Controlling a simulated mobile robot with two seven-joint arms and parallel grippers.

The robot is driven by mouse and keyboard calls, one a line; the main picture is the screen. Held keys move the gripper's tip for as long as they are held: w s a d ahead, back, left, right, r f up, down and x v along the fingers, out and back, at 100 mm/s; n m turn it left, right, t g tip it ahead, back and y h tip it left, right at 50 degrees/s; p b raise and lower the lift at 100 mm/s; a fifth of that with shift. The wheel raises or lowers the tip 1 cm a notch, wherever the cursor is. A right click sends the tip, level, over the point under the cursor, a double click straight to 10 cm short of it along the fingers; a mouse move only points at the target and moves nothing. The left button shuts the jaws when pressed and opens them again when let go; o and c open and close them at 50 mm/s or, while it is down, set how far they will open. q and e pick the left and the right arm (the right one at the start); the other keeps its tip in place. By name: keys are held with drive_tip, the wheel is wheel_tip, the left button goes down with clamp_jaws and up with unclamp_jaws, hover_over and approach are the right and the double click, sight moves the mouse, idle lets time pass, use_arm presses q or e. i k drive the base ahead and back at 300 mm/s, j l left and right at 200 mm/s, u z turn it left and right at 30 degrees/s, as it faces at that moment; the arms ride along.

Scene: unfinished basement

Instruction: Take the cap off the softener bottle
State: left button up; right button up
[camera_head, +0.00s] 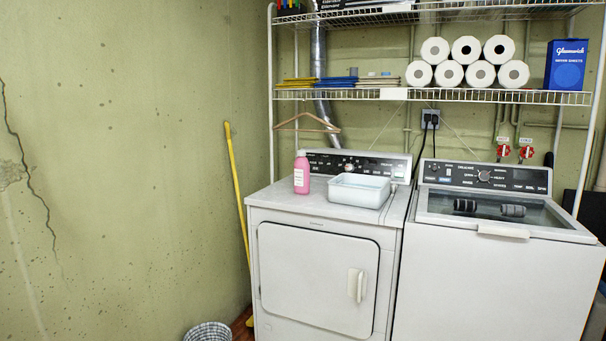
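A pink bottle (301,176) with a pale label stands upright on the left part of the dryer top (335,210). I take it to be the softener bottle. Its cap (301,154) is at the top of the neck, small and pinkish in this view. Neither of my grippers shows in the head view.
A white tub (359,190) stands just right of the bottle. A hanger (307,123) hangs from the wire shelf (440,95) above. The washer (495,260) is at right, a basket (208,331) on the floor at left. The dryer top's front left is clear.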

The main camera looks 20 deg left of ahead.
sight(301, 165)
drive_tip(key=i+j, duration=0.35)
drive_tip(key=i, duration=0.15)
drive_tip(key=i+j+z, duration=0.1)
drive_tip(key=i+j, duration=0.25)
drive_tip(key=i, duration=0.1)
